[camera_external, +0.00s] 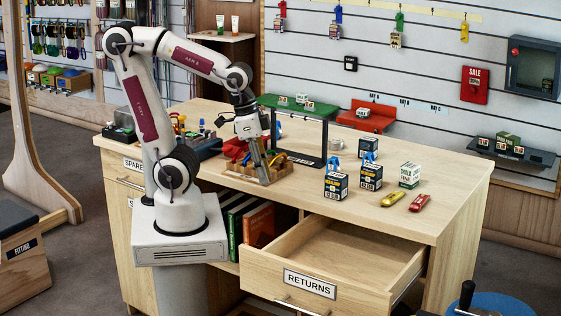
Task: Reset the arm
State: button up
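My white and maroon arm stands at the left front of the wooden desk (460,190) and bends over to the right. My gripper (264,178) hangs down at the desk's left half, its grey fingers at or just in front of a wooden block rack (288,183) with red, blue and yellow-handled pieces. The fingers look close together, but their gap is too small to judge. I see nothing clearly held. Whether the fingers touch the rack cannot be told.
An open, empty-looking drawer labelled RETURNS (350,250) juts from the front.

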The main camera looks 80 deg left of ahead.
jog(key=s+a+r+n+t+y, duration=0.1)
jog(key=a+r+n+t, duration=0.2)
jog(key=a, duration=0.5)
jog(key=shift+r+n, duration=0.3)
jog(key=shift+r, duration=0.6)
jog(key=shift+a, duration=0.1)
